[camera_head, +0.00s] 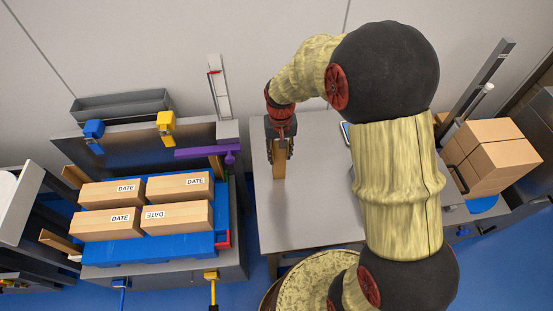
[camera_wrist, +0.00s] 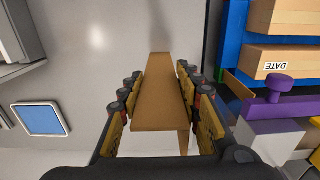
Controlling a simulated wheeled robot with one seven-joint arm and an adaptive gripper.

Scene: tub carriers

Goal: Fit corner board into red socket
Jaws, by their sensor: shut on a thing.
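My gripper (camera_head: 279,146) is shut on a brown corner board (camera_head: 279,170), held over the grey table right of the pallet stand. In the wrist view the corner board (camera_wrist: 160,95) lies between both rows of finger pads of my gripper (camera_wrist: 160,105). The red socket (camera_head: 223,240) is at the front right corner of the blue pallet (camera_head: 150,249), in front and to the left of my gripper. The red socket is not clearly visible in the wrist view. The board and the socket are apart.
Several boxes marked DATE (camera_head: 178,216) sit on the pallet. Other brown corner boards (camera_head: 61,242) stand at its left corners. A purple clamp (camera_head: 210,152) is at the back right, also seen in the wrist view (camera_wrist: 278,90). The table (camera_head: 310,205) is mostly clear; brown boxes (camera_head: 495,155) are stacked farther right.

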